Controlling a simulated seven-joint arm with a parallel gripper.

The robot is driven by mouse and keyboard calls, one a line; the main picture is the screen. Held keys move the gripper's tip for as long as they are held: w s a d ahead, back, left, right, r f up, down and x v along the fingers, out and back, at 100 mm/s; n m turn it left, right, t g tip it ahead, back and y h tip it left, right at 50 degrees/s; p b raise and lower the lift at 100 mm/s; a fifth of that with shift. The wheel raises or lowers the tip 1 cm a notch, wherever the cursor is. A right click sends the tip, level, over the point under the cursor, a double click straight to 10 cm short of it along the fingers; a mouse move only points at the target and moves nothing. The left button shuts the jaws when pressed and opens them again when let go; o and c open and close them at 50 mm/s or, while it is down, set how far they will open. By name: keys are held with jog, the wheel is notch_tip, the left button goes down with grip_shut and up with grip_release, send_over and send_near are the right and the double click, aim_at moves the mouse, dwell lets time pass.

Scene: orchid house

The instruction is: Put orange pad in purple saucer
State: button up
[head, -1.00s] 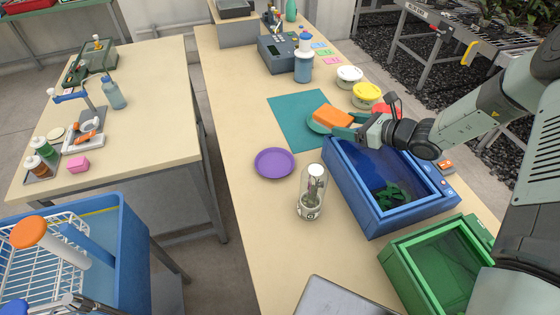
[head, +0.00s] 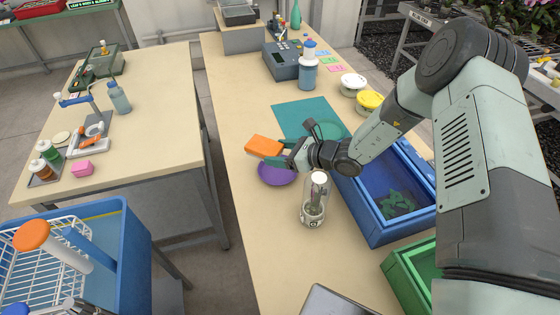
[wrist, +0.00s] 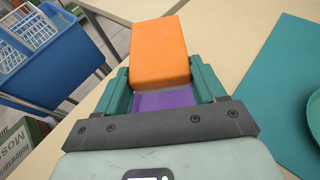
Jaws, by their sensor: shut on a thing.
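The orange pad (head: 264,146) is a rounded block held between the fingers of my gripper (head: 279,154). In the wrist view the pad (wrist: 159,52) sits between the two green fingertips of my gripper (wrist: 165,82), sticking out past them. The purple saucer (head: 275,177) lies on the table just below the pad in the head view, its far part hidden by the pad and gripper. A strip of the purple saucer (wrist: 163,100) shows under the pad in the wrist view. The pad appears to be above the saucer, not resting on it; the exact height I cannot tell.
A glass jar (head: 314,200) stands close to the saucer's right. A teal mat (head: 300,112) with a green saucer (head: 330,131) lies behind. A blue crate (head: 380,222) is at right. The table's left edge runs near the saucer.

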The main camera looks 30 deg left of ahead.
jog(key=shift+f, duration=1.8)
jog(key=shift+f, duration=0.2)
jog(key=shift+f, duration=0.5)
jog(key=o, duration=1)
jog(key=shift+w+d, duration=0.1)
jog(key=shift+d, duration=0.05)
jog(key=shift+o, duration=0.2)
jog(key=shift+r, duration=0.3)
jog(key=d+r, duration=0.1)
jog(key=d, duration=0.1)
jog(key=d+r, duration=0.2)
jog(key=shift+d+r, duration=0.3)
jog(key=shift+d, duration=0.05)
notch_tip(320, 180, up, 6)
jog(key=shift+a, duration=0.15)
